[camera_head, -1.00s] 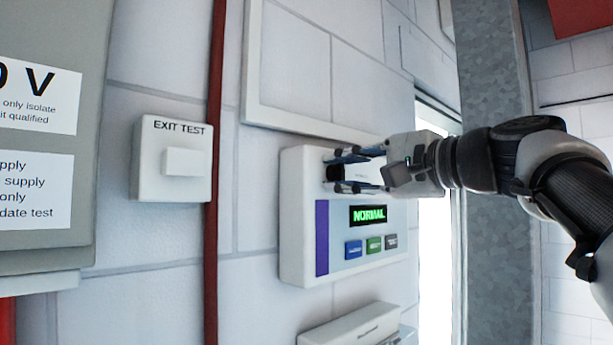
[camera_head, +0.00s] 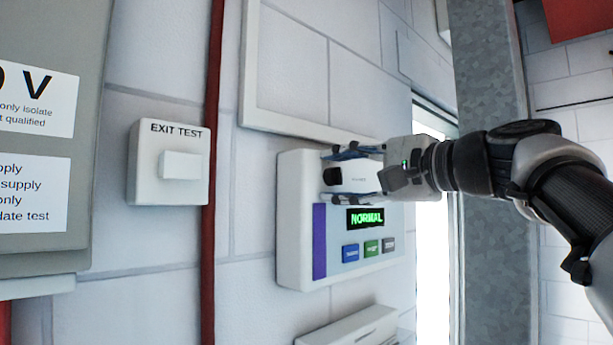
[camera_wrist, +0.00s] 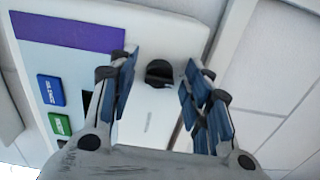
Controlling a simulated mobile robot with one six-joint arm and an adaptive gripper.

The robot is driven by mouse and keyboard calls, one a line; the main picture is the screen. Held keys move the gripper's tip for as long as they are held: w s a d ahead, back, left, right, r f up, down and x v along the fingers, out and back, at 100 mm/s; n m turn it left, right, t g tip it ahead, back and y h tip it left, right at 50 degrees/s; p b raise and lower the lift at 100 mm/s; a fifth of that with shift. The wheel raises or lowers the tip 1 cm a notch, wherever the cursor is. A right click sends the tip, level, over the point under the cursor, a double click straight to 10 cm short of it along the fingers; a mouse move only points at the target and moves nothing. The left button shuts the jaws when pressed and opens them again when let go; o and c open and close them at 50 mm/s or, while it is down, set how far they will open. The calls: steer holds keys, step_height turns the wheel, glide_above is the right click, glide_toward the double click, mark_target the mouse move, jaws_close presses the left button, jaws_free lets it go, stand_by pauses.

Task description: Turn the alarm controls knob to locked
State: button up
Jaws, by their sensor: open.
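The alarm panel (camera_head: 291,225) is a white box on the wall with a purple stripe, a green display reading NORMAL (camera_head: 367,218) and blue, green and grey buttons below it. Its black knob (camera_head: 331,176) sits on the upper part, and in the wrist view the knob (camera_wrist: 159,73) shows just beyond and between the fingertips. My gripper (camera_head: 338,173) is open in front of the panel, with its fingers above and below the knob in the head view. In the wrist view my gripper (camera_wrist: 158,75) has blue-padded fingers on both sides, apart from the knob.
A white EXIT TEST box (camera_head: 168,163) is on the wall to the left, beside a red vertical pipe (camera_head: 212,150). A grey cabinet (camera_head: 95,100) stands at far left. Another white box (camera_head: 350,328) is below the panel. A metal column (camera_head: 487,80) rises at right.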

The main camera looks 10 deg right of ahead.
steer(key=v, duration=1.2)
